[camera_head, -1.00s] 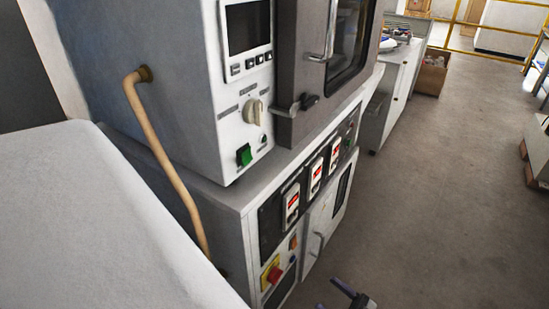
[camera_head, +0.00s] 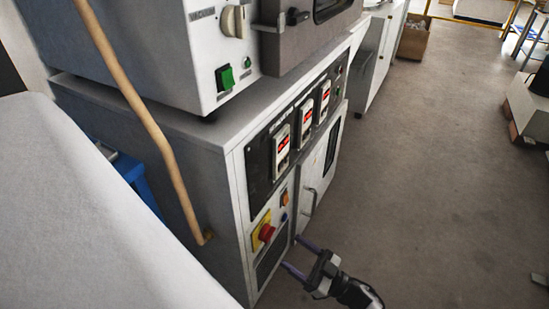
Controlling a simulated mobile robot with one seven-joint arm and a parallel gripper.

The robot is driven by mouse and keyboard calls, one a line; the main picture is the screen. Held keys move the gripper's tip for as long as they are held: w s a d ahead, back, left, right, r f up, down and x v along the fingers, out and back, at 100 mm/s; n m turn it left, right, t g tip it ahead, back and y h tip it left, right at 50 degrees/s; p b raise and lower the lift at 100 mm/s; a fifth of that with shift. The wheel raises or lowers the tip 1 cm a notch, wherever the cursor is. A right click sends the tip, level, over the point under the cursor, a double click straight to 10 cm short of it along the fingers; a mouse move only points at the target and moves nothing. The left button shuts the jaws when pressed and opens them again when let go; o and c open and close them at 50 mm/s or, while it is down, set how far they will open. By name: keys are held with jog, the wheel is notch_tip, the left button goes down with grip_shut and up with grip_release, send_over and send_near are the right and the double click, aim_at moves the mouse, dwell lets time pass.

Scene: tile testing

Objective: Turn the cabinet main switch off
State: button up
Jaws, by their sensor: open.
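The cabinet main switch (camera_head: 266,232) is a red knob on a yellow plate, low on the front of the grey cabinet (camera_head: 215,190). I cannot make out its setting. My gripper (camera_head: 291,252) is open and empty in front of the cabinet, at the lower middle of the picture. Its two purple fingers point left toward the cabinet front, just right of and slightly below the switch. The fingers look apart from the red knob. The gap to the cabinet face is hard to judge.
An orange button and a blue button (camera_head: 284,217) sit right of the switch, with a dark grille below. A door handle (camera_head: 309,202) sticks out farther right. An oven with a green switch (camera_head: 225,78) stands on top. A tan hose (camera_head: 150,120) hangs left.

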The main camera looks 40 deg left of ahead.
aim_at(267, 234)
jog(key=x, duration=0.7)
jog(key=shift+a, duration=0.2)
jog(key=c, duration=1)
